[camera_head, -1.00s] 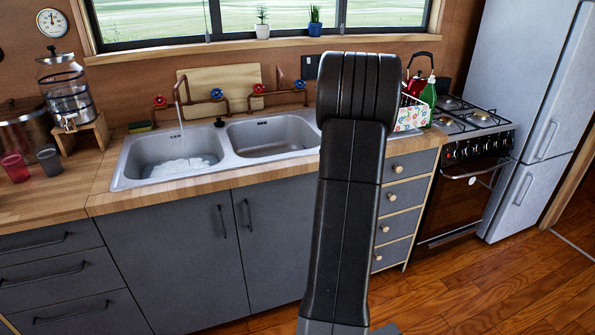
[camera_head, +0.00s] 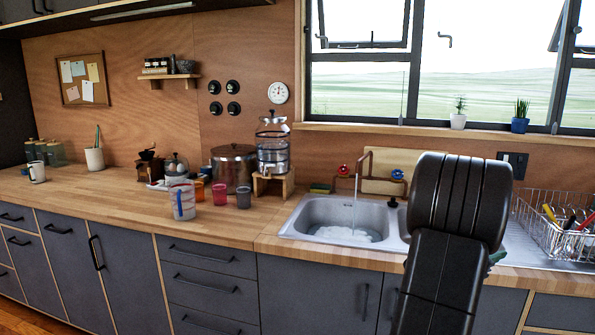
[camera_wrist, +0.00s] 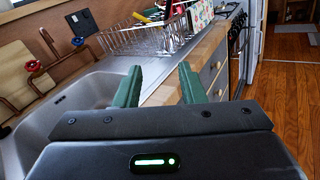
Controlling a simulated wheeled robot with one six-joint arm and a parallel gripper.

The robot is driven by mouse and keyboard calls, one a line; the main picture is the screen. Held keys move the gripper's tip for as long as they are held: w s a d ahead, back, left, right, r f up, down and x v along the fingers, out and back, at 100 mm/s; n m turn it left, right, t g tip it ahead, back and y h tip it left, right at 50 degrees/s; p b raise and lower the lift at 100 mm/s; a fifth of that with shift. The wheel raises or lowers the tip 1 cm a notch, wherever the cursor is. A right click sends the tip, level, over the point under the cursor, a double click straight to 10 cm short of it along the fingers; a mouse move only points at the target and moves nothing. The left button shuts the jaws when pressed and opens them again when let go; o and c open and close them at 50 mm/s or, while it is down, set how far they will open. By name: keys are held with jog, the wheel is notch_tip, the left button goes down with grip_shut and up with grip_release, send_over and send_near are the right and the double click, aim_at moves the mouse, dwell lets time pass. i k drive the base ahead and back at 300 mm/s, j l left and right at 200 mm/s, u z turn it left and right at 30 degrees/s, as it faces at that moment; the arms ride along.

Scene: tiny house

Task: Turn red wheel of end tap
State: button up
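In the head view, a copper-pipe tap over the left basin has a red wheel (camera_head: 343,169) and a blue wheel (camera_head: 397,174). Water runs from its spout (camera_head: 357,180) into the basin. My arm hides the sink's right part and any tap there. In the wrist view, a red wheel (camera_wrist: 33,65) and a blue wheel (camera_wrist: 78,41) stand on pipes at the left, behind a basin (camera_wrist: 88,95). My gripper (camera_wrist: 160,75) has its green fingers apart with nothing between them, to the right of both wheels and apart from them, over the counter's front edge.
A wire dish rack (camera_head: 556,235) stands on the counter right of the sink; it also shows in the wrist view (camera_wrist: 140,40). A drink dispenser (camera_head: 273,150), a steel pot (camera_head: 233,165) and cups stand left of the sink. The floor (camera_wrist: 285,110) at right is clear.

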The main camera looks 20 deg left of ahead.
aim_at(343, 172)
jog(key=i+u, duration=0.45)
jog(key=i+l+u, duration=0.1)
jog(key=i+u, duration=0.15)
jog(key=u, duration=0.15)
jog(key=i+l+u, duration=0.2)
jog(key=u, duration=0.25)
jog(key=i+l, duration=0.35)
jog(key=i, duration=0.1)
